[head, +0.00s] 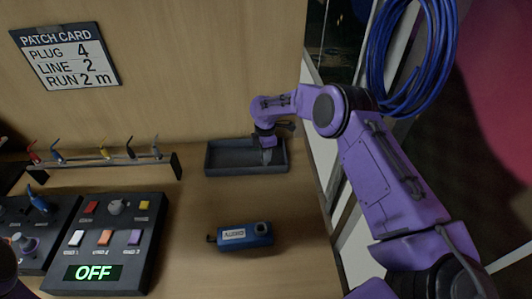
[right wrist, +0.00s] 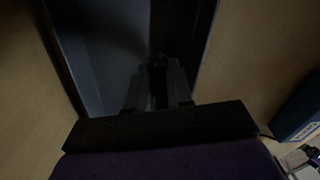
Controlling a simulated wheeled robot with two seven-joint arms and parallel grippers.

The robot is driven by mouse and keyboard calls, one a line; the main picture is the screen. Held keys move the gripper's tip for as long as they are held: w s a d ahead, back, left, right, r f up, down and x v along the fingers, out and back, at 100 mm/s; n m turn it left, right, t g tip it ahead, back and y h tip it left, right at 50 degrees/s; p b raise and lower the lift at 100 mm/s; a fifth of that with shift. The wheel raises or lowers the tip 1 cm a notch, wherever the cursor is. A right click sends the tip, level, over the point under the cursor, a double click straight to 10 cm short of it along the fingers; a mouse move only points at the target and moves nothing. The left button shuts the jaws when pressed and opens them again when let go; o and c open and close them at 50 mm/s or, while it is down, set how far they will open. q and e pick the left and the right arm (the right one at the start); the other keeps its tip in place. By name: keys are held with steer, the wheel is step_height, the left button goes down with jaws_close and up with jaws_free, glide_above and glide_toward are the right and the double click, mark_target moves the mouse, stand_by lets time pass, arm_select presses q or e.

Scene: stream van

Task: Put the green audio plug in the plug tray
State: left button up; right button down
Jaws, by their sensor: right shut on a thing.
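The plug tray (head: 222,171) is a shallow dark grey open box at the back of the bench, beside the right wall. It also fills much of the right wrist view (right wrist: 98,50). My right gripper (head: 267,157) points down over the right part of the tray. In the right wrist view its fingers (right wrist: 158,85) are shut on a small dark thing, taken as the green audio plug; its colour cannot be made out. Whether it touches the tray floor cannot be told. My left gripper is not in view.
A rack (head: 105,160) holds several coloured plugs, none visibly green, left of the tray. A control panel (head: 105,245) with an OFF display stands in front. A blue box (head: 243,236) lies in front of the tray. A blue cable coil (head: 375,60) hangs at the right.

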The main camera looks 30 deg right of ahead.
steer(key=shift+f, duration=0.15)
steer(key=c, duration=1)
jaws_free()
steer(key=shift+r, duration=0.35)
step_height(320, 180, up, 11)
steer(key=shift+f+b, duration=0.15)
steer(key=shift+b, duration=0.9)
steer(key=shift+r, duration=0.5)
